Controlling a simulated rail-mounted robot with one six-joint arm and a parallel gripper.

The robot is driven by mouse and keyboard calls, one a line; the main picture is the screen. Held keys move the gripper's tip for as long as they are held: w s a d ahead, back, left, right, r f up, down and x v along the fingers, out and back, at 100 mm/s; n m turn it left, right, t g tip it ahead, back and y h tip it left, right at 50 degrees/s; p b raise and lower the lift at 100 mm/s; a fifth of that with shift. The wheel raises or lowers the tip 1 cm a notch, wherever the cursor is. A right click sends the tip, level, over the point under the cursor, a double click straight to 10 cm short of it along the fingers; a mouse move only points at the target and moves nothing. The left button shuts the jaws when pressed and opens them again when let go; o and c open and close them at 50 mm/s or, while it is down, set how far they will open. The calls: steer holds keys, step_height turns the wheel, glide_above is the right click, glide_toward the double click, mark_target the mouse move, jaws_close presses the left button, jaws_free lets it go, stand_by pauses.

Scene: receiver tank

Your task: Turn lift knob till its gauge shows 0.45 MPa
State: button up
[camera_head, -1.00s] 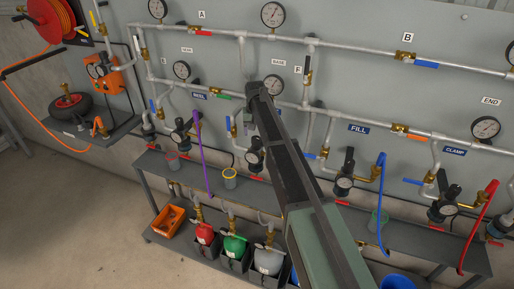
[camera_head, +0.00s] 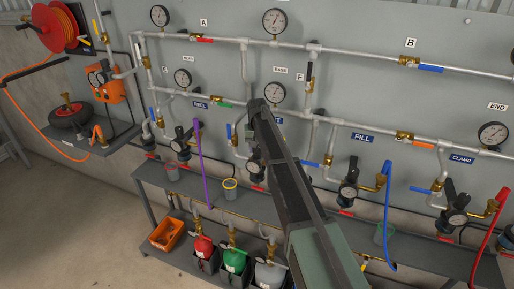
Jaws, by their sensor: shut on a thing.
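The LIFT station is in the middle of the panel; its label (camera_head: 277,121) is partly covered by my arm, with only the last letters showing. Its small regulator gauge (camera_head: 255,171) shows at the left edge of my arm; the needle is too small to read. The dark lift knob (camera_head: 255,152) is just above that gauge and mostly hidden. My gripper (camera_head: 258,143) is at this knob, shut on it. The fingers are largely hidden behind my dark wrist.
Similar regulators stand at REEL (camera_head: 181,145), FILL (camera_head: 348,192) and CLAMP (camera_head: 456,219). A purple hose (camera_head: 203,165) hangs left of my arm; blue (camera_head: 387,215) and red (camera_head: 486,235) hoses hang right. A yellow-rimmed cup (camera_head: 230,189) stands on the shelf (camera_head: 285,208) below.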

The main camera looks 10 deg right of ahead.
steer(key=m, duration=0.4)
steer(key=shift+m, duration=0.4)
steer(key=m, duration=0.4)
steer(key=shift+m, duration=0.3)
stand_by(0.3)
steer(key=o, duration=0.9)
